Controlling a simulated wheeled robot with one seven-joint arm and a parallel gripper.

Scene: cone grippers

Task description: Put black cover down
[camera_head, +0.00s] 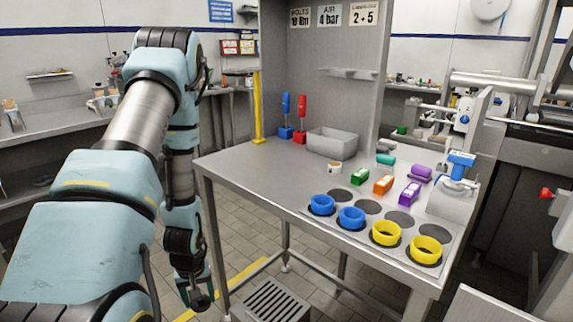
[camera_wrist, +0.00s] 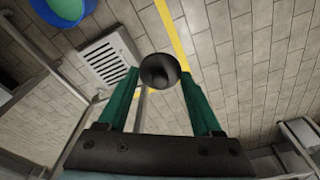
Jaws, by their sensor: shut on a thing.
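The black cover (camera_wrist: 160,72) is a dark, round, hollow piece. In the wrist view it sits between the green fingertips of my gripper (camera_wrist: 160,76), which is shut on it. In the head view my gripper (camera_head: 197,296) hangs low, left of the metal table and below its top. The cover is small and dark there and hard to make out. It is held above the tiled floor, apart from the table.
The metal table (camera_head: 262,178) carries blue rings (camera_head: 351,218), yellow rings (camera_head: 386,233), coloured blocks and a grey bin (camera_head: 331,143). Its left part is clear. A floor grate (camera_head: 270,301) lies below. A blue-green container (camera_wrist: 50,20) shows in the wrist view.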

